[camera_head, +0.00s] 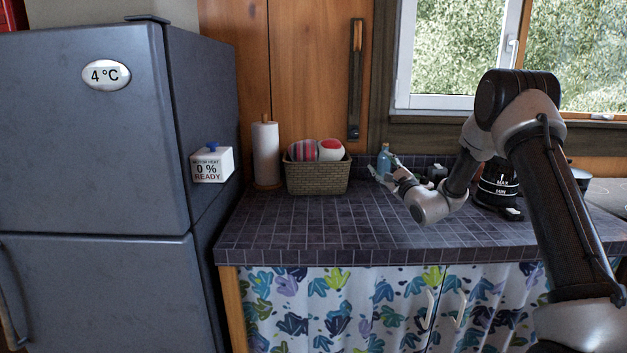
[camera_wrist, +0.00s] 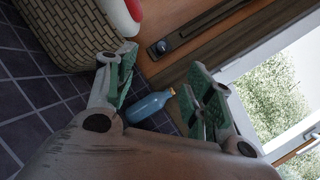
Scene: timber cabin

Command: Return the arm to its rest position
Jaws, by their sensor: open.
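My gripper (camera_head: 384,176) is over the back of the tiled counter, with my arm reaching in from the right. In the wrist view its two green-padded fingers (camera_wrist: 162,68) are spread apart. A blue bottle (camera_head: 384,159) with an orange-tan tip stands at the back of the counter by the gripper. In the wrist view the bottle (camera_wrist: 149,107) shows in the gap between the fingers, with clear space on the finger sides. Its lower end is partly hidden by the gripper body. I cannot tell whether anything touches it.
A wicker basket (camera_head: 318,178) with colourful balls sits left of the gripper, by a paper towel roll (camera_head: 266,153). A dark jug (camera_head: 497,184) stands behind my arm. The window (camera_head: 455,50) is behind. The counter's front (camera_head: 330,228) is clear. A fridge (camera_head: 95,150) stands left.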

